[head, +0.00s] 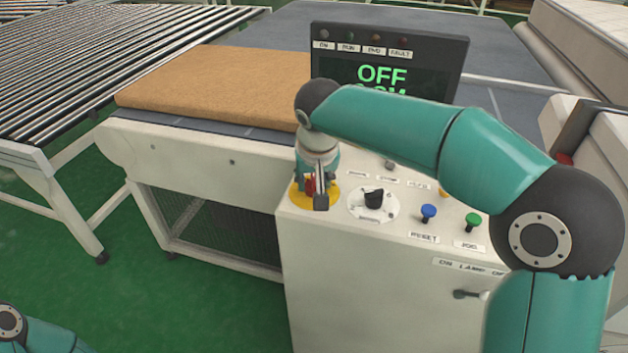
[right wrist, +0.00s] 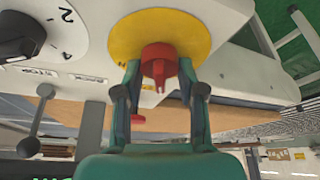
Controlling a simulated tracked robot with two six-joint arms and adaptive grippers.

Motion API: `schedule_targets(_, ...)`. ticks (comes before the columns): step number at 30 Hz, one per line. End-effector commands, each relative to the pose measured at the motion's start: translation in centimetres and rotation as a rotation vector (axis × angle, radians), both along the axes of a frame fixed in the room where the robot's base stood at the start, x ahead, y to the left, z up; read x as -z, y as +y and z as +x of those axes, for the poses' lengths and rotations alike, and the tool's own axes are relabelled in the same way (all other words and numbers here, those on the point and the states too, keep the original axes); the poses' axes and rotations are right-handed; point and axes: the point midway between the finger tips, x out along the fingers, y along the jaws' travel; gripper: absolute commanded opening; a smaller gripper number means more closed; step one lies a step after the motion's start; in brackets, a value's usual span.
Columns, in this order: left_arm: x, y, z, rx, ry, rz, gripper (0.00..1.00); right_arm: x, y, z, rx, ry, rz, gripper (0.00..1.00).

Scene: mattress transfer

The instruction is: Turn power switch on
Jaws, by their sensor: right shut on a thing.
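The power switch, a red knob (right wrist: 158,58) on a round yellow plate (right wrist: 160,24), sits on the slanted top of the control cabinet (head: 345,285). In the head view the yellow plate (head: 328,200) is at the panel's left end, and my gripper partly covers the knob. My right gripper (right wrist: 160,70) points down at the panel, with one finger on each side of the red knob, and is shut on it. The display (head: 382,72) reads "OFF" in green; my arm hides its lower line. My left gripper is out of view.
A black selector dial (head: 374,200), a blue button (head: 428,212) and a green button (head: 473,221) lie right of the switch. A tan mattress (head: 215,85) lies on the table behind. A roller conveyor (head: 100,65) stands at the left. Green floor is clear at front left.

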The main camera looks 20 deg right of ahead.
Motion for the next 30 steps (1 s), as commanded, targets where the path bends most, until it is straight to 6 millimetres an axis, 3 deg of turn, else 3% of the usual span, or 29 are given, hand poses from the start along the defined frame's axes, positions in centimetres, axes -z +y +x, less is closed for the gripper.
schedule_targets(14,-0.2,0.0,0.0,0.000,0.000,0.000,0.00,-0.2,0.1,0.1,0.451,-0.003,0.000,0.04)
schedule_targets(30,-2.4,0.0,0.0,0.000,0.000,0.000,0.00,-0.3,0.1,0.1,0.948,-0.003,0.002,0.04)
